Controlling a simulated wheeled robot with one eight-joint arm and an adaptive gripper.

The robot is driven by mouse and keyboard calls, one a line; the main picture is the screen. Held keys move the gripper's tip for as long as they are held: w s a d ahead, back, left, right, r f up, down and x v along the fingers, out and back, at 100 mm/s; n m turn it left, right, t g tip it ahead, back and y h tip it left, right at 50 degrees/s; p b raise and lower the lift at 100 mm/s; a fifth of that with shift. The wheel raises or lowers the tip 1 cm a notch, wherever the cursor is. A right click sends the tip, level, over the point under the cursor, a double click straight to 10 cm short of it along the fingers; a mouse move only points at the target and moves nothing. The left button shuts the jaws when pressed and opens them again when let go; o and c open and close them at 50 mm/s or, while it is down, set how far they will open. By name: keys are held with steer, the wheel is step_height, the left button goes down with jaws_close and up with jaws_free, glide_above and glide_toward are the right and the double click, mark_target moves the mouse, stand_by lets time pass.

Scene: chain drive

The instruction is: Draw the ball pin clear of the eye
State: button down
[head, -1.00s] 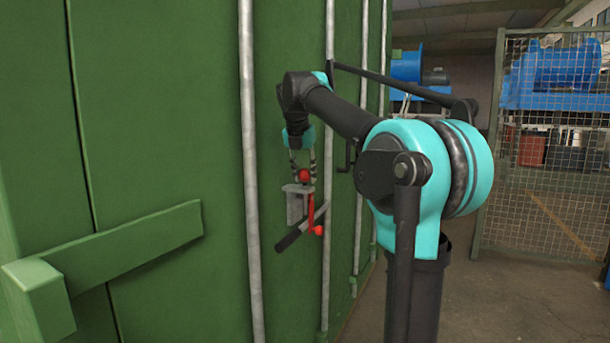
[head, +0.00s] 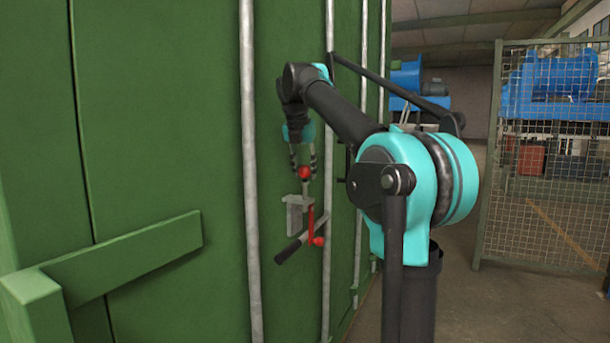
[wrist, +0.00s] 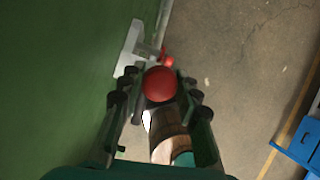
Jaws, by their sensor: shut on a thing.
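The ball pin shows its red ball head (head: 304,172) in the head view, with a short grey shank below it running down to the grey bracket (head: 295,215) on the green door. My gripper (head: 303,168) points down from above, its fingers on either side of the ball. In the wrist view the red ball (wrist: 160,84) sits between the dark fingers of my gripper (wrist: 160,88). A red part (head: 310,220) hangs below the bracket, with a smaller red ball (head: 318,241) at its lower end. The eye cannot be made out clearly; whether the shank's tip is inside it is hidden.
A handle with a black grip (head: 288,251) slants out below the bracket. Vertical grey rods (head: 250,170) run up the green door (head: 160,120). A green bar (head: 130,255) juts out at left. A wire mesh fence (head: 550,170) stands at right over open floor.

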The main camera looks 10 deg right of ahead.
steer(key=shift+r, duration=5.15)
